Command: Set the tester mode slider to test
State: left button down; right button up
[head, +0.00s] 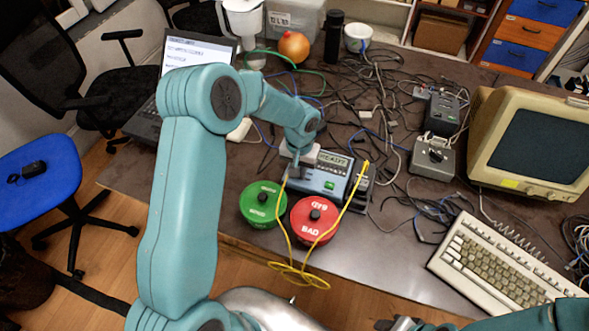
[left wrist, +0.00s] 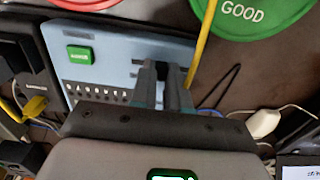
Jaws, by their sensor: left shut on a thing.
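The tester (head: 324,181) is a blue-grey box with a display and a green button, lying on the table behind two round pads. In the left wrist view its face (left wrist: 110,48) shows the green button (left wrist: 79,55) and a row of small dark marks. My left gripper (head: 294,171) reaches down to the tester's left end. In the left wrist view its fingers (left wrist: 174,78) are closed on a small dark piece at that end, likely the slider knob. The fingers hide most of it, and its setting cannot be read. Of my right arm, only parts show at the bottom edge; its fingers are unclear.
A green GOOD pad (head: 262,203) and a red BAD pad (head: 314,222) sit in front of the tester. A yellow cable (head: 287,236) loops around from its sides. Tangled cables lie behind. A keyboard (head: 500,262) and monitor (head: 535,145) stand right.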

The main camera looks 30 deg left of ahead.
pick_arm(q)
jog(key=c, duration=1.1)
grip_release()
jog(key=shift+s+r, duration=0.1)
jog(key=shift+r, duration=0.05)
jog(key=shift+a, duration=0.1)
jog(key=shift+r, duration=0.35)
notch_tip(320, 180, up, 16)
jog(key=b, duration=0.1)
jog(key=shift+f, duration=0.2)
jog(key=shift+s, duration=0.1)
